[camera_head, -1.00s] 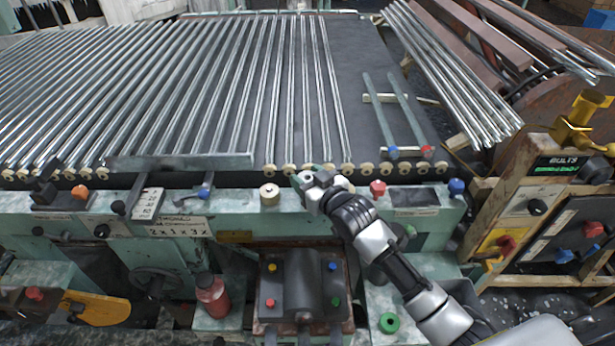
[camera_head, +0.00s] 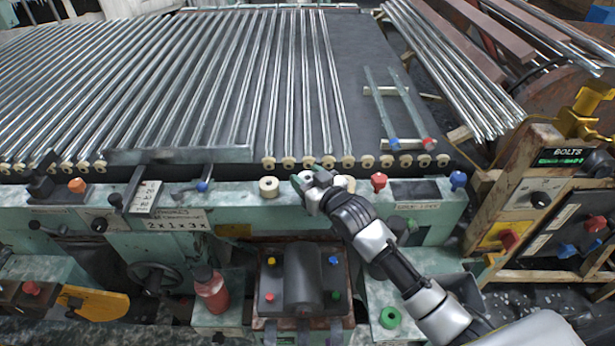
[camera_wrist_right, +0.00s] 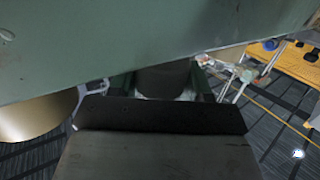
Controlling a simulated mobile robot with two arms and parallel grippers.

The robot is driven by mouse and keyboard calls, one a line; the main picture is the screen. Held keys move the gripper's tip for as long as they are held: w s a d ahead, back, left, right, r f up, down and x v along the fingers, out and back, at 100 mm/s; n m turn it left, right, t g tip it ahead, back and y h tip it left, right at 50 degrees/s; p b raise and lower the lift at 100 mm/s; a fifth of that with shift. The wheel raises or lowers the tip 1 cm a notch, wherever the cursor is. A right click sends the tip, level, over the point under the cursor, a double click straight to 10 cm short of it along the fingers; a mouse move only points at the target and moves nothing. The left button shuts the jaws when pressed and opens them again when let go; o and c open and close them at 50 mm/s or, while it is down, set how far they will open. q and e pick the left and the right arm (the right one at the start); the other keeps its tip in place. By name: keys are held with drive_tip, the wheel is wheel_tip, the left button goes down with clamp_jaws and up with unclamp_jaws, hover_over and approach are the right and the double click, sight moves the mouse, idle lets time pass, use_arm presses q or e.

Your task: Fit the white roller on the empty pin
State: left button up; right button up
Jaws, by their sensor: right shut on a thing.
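My right gripper (camera_head: 306,184) is at the front ledge of the green machine, its arm reaching in from the lower right. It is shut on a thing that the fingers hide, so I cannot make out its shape. A cream roller (camera_head: 268,187) stands upright on the ledge, left of the gripper and apart from it. Another pale round piece (camera_head: 346,183) shows partly behind my wrist. In the right wrist view, a dark finger (camera_wrist_right: 160,115) fills the middle, and a tan cylinder (camera_wrist_right: 38,115) stands at the left. I cannot pick out an empty pin. My left gripper is not in view.
A row of cream rollers (camera_head: 366,161) lines the edge of the bed behind the ledge. A red knob (camera_head: 379,182) and a blue knob (camera_head: 458,180) stand right of my gripper. A control box (camera_head: 303,275) sits below.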

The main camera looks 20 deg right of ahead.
drive_tip(key=shift+f+b, duration=0.35)
drive_tip(key=shift+f, duration=0.35)
drive_tip(key=o, duration=1)
drive_tip(key=shift+a+r, duration=0.1)
drive_tip(key=v, duration=1.1)
drive_tip(key=shift+b, duration=0.4)
drive_tip(key=shift+a, duration=0.1)
